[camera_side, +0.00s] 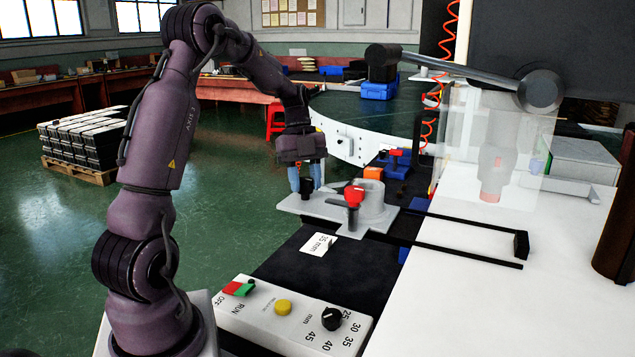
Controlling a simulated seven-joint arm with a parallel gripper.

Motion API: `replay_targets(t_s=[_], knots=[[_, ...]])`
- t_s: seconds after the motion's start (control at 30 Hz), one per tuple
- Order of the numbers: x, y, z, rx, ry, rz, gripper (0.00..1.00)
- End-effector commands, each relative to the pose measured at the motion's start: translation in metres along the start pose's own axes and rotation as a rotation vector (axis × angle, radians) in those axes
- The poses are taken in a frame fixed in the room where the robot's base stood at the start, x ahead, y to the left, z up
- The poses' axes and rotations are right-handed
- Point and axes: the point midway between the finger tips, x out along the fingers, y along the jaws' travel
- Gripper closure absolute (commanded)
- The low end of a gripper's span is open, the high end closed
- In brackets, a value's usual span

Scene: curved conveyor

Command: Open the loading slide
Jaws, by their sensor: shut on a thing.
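The loading slide (330,212) is a light grey plate with a round grey fixture (372,200) on its right part. A black clamp with a red knob (353,195) stands at the front of the fixture. Two dark rails (460,252) run from the plate to the right, to a black end block (521,244). My gripper (306,187) points down at the left end of the plate, its blue fingers shut on a small black knob (307,188). The fingers partly hide the knob.
A control box (280,318) with red and green switches, a yellow button and a dial is in front. A white curved conveyor (350,140) is farther back.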

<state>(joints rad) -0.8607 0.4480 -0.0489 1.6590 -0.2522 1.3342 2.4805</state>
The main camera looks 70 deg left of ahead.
Motion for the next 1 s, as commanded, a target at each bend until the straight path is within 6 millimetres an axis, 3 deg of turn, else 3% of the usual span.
replay_targets(t_s=[0.37, 0.4, 0.5, 0.83, 1.0], knots=[[-0.002, 0.0, 0.0, 0.001, 0.0, 0.0, 1.0], [-0.001, 0.0, 0.0, 0.001, 0.0, 0.0, 0.58], [-0.001, 0.0, 0.0, 0.001, 0.0, 0.0, 0.39], [-0.004, 0.0, 0.001, 0.0, -0.001, -0.001, 0.39], [-0.027, 0.0, 0.001, 0.0, -0.004, -0.003, 0.39]])
